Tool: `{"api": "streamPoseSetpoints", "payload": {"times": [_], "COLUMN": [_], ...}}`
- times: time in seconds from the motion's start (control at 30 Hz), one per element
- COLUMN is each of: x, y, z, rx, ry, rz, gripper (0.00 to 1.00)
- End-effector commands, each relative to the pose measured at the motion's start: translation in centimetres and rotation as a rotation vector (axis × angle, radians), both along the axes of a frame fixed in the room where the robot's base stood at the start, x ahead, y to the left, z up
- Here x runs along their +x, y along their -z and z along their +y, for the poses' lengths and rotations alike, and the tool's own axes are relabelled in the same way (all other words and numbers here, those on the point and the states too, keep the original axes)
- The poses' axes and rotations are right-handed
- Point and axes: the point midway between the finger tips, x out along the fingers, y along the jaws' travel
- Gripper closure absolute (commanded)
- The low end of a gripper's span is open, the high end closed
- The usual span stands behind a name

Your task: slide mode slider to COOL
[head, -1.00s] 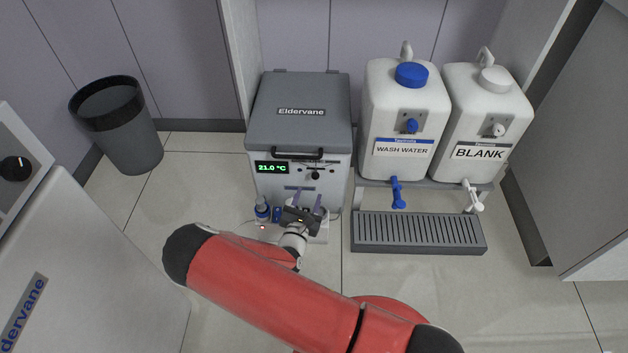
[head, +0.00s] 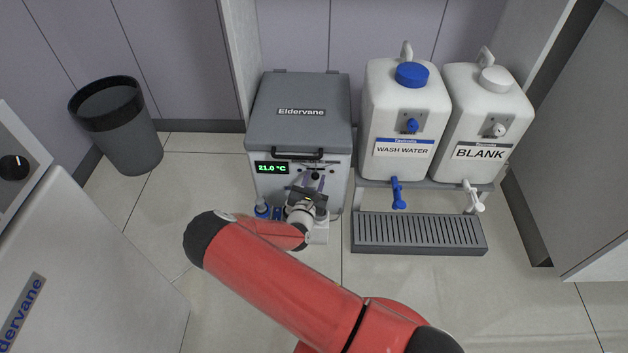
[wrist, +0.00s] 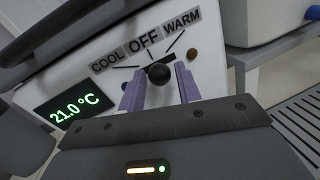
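The mode slider is a round black knob (wrist: 158,73) on the front panel of the grey and white Eldervane box (head: 300,112). In the wrist view the labels COOL (wrist: 106,63), OFF (wrist: 142,42) and WARM (wrist: 181,18) run above it, with thin marks below them. The knob sits at the middle mark, below OFF. My gripper (wrist: 160,88) is open, with its purple fingers on either side of the knob and a small gap visible beside it. I cannot tell how deep the fingers reach. It also shows at the box front in the head view (head: 315,183).
A green display (wrist: 68,108) reads 21.0 °C left of the knob. A dark handle bar (head: 297,153) crosses the box front above the panel. A small blue-capped bottle (head: 262,208) stands low in front. White water containers (head: 400,165) and a grated tray (head: 420,233) are right.

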Motion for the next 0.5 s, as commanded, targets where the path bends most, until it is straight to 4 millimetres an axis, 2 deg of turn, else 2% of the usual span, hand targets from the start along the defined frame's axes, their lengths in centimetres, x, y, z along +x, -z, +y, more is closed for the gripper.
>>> {"api": "streamPoseSetpoints", "payload": {"times": [0.03,0.23,0.4,0.5], "x": [-0.01,-0.03,-0.03,0.05], "y": [0.00,0.00,-0.01,-0.02], "z": [0.00,0.01,0.04,0.71], "rx": [0.000,0.000,0.001,0.003], "ry": [0.000,0.000,0.000,-0.001], "rz": [0.000,0.000,0.000,-0.001], "gripper": [0.73,1.00,1.00,1.00]}}
